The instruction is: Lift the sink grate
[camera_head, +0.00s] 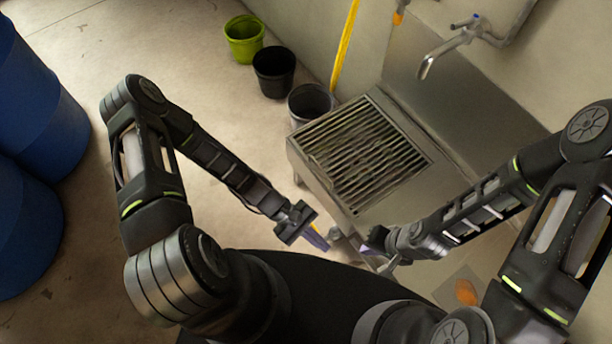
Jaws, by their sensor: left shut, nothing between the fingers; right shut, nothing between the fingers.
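The sink grate (365,152) is a rectangle of parallel metal bars. It lies flat over the top of the steel sink (413,124), right of the picture's middle. My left gripper (318,240) is in front of the sink's near left side, shut and empty, apart from the grate. My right gripper (375,255) is near the sink's near edge, below the grate in the picture, also shut and empty. Neither gripper touches the grate. The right fingertips are small and partly hard to make out.
A steel tap (445,50) reaches out from the wall above the sink. A green bucket (244,40), a black bucket (274,72) and a grey bucket (310,103) stand along the wall. Blue barrels (40,110) stand at the left. The floor between is clear.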

